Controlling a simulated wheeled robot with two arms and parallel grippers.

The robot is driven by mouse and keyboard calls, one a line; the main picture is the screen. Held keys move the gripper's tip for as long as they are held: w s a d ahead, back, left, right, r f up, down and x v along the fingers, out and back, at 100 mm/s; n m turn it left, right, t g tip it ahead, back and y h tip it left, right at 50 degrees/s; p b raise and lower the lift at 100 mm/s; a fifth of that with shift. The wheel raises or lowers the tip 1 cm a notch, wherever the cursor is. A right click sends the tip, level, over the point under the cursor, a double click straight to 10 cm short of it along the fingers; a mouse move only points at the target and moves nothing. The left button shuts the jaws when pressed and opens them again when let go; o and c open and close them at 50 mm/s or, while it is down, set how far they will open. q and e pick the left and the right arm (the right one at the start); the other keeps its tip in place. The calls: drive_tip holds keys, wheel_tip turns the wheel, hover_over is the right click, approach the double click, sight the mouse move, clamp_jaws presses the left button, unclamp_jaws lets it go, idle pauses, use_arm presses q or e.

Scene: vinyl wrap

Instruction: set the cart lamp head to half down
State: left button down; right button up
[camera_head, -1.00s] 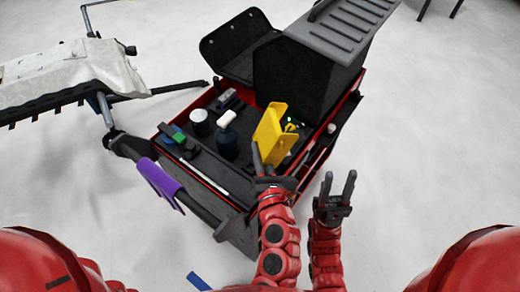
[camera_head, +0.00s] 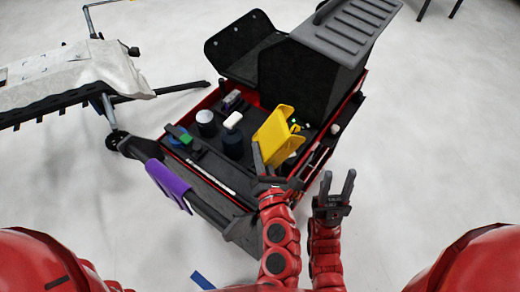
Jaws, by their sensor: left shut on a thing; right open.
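The yellow lamp head (camera_head: 279,132) is a two-plate yellow piece standing tilted over the right part of the black cart tray (camera_head: 208,165). My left gripper (camera_head: 277,161) reaches up to its lower end and is shut on it; one dark finger shows along the left edge, and the exact contact is partly hidden. My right gripper (camera_head: 338,182) is open and empty, pointing up, to the right of the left gripper and just off the cart's front right corner. The lamp's mount on the cart is hidden behind the yellow piece.
The cart tray holds a dark bottle with a white cap (camera_head: 232,138), a jar (camera_head: 206,123) and a green-and-blue item (camera_head: 181,136). A grey-topped box (camera_head: 345,35) rises behind. A white-covered stand (camera_head: 75,72) is at left. Floor at right is clear.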

use_arm(q)
drive_tip(key=shift+s+a+r+m+p, duration=0.2)
drive_tip(key=shift+a+r+m+p, duration=0.6)
drive_tip(key=shift+m+p, duration=0.3)
drive_tip(key=shift+s+a+r+m+p, duration=0.15)
drive_tip(key=shift+a+r+m+p, duration=0.65)
drive_tip(key=shift+m+p, duration=0.3)
drive_tip(key=c, duration=1.2)
unclamp_jaws()
drive_tip(key=shift+f, duration=0.1)
